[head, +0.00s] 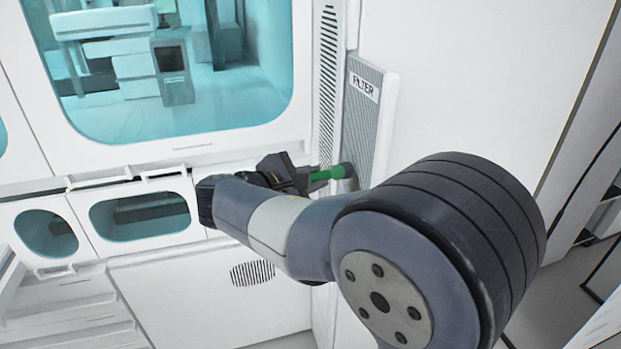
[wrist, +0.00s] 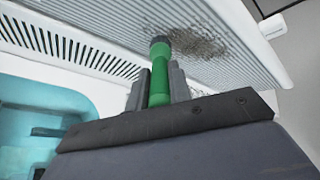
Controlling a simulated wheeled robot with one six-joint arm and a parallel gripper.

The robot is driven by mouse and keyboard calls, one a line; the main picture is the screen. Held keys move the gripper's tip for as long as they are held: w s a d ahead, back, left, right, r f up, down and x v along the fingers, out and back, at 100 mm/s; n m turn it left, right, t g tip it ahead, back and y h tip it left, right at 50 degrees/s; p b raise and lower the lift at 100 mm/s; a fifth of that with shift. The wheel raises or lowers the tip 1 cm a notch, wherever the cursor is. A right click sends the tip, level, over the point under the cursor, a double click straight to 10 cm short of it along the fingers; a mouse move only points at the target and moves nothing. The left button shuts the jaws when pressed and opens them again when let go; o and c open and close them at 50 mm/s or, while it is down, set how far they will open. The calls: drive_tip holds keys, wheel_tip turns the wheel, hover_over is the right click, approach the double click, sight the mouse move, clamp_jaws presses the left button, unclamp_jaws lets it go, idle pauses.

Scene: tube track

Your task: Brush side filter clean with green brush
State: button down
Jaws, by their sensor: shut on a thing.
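The side filter (head: 364,120) is a ribbed grey panel labelled FILTER, standing upright on the white wall in the head view. In the wrist view the filter (wrist: 120,25) fills the top, with a dark speckled dirt patch (wrist: 200,42) on its ribs. My gripper (head: 300,178) is shut on the green brush (head: 325,173), which points right toward the lower part of the filter. In the wrist view the green brush (wrist: 159,85) stands between my gripper's fingers (wrist: 158,90). Its dark tip is at the left edge of the dirt patch and appears to touch the filter.
A slotted vent (head: 328,80) runs beside the filter on its left. A large teal-tinted window (head: 170,115) and smaller windowed doors with handles (head: 140,214) lie to the left. A smooth white panel (head: 470,80) stands right of the filter.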

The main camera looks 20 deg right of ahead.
drive_tip(key=shift+w+r+p, duration=0.3)
drive_tip(key=shift+r+p, duration=0.45)
drive_tip(key=shift+r, duration=0.05)
drive_tip(key=shift+w+r+p, duration=0.25)
drive_tip(key=shift+r+p, duration=0.45)
drive_tip(key=shift+r, duration=0.05)
drive_tip(key=shift+f, duration=0.1)
drive_tip(key=shift+f+b, duration=1.35)
drive_tip(key=shift+f, duration=0.45)
drive_tip(key=shift+r+p, duration=1.7)
drive_tip(key=shift+r, duration=0.25)
drive_tip(key=shift+f, duration=0.15)
